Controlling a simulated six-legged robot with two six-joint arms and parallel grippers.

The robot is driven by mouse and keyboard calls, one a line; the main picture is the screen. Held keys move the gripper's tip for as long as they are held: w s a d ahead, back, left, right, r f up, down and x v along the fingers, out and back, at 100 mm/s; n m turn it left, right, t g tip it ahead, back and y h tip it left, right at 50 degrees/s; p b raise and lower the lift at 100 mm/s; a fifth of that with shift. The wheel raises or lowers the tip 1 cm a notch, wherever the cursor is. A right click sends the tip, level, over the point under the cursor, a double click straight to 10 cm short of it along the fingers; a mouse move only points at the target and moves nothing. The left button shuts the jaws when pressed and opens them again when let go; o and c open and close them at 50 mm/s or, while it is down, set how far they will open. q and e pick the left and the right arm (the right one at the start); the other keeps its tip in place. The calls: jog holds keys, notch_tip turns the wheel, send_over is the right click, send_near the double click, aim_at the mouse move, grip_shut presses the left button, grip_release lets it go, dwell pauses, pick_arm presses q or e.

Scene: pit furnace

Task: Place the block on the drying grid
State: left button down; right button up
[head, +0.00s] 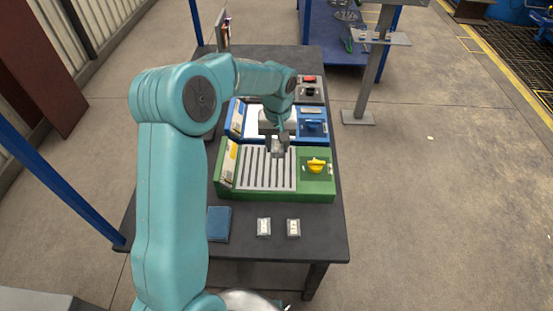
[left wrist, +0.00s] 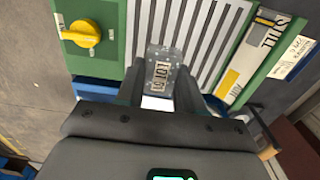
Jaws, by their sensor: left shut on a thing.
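My left gripper (head: 277,146) is over the back right part of the slatted drying grid (head: 258,178), which lies in a green unit on the dark table. In the left wrist view the left gripper (left wrist: 160,92) is shut on a grey speckled block (left wrist: 165,60) with a "LOT" label. The block also shows in the head view (head: 278,153). The grid's pale slats (left wrist: 212,35) lie beyond and beside it. I cannot tell whether the block touches the slats. My right gripper is not in view.
The green unit has a yellow knob (head: 317,166) on its right. A blue unit (head: 312,128) stands just behind it. Two small labelled blocks (head: 264,227) (head: 293,228) and a blue square item (head: 218,224) lie at the front. The table's front right is clear.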

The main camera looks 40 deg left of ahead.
aim_at(277, 166)
pick_arm(q)
notch_tip(277, 166, down, 6)
jog(key=shift+f, duration=0.2)
jog(key=shift+f, duration=0.15)
jog(key=c, duration=0.7)
grip_release()
jog(key=shift+r, duration=0.35)
notch_tip(277, 166, up, 12)
jog(key=shift+f, duration=0.15)
